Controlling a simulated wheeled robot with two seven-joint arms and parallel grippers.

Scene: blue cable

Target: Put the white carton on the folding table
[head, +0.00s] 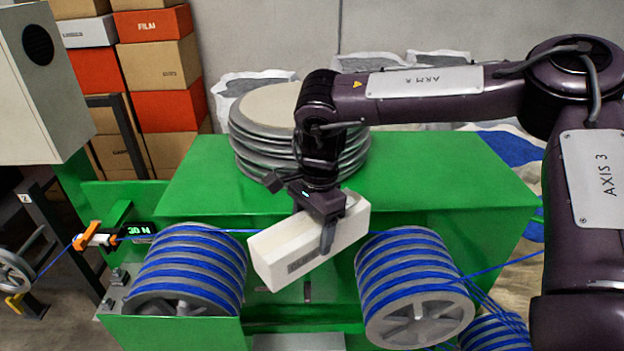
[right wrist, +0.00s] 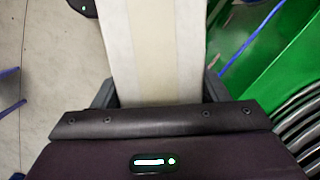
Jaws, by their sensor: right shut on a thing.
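The white carton (head: 308,246) is a long box with a dark printed mark on its near side. In the head view it is tilted, in the air between the two drums wound with blue cable. My right gripper (head: 325,225) is shut on the carton from above, with one finger showing on its near side. In the right wrist view the carton (right wrist: 152,50) fills the space between the fingers, with a cream strip along it. I cannot pick out a folding table in either view. My left gripper is not in view.
A green machine (head: 420,165) carries a stack of grey discs (head: 262,112). The left cable drum (head: 190,270) and right cable drum (head: 412,287) flank the carton, with blue cable running between them. Stacked boxes (head: 160,60) stand back left; white sacks stand along the wall.

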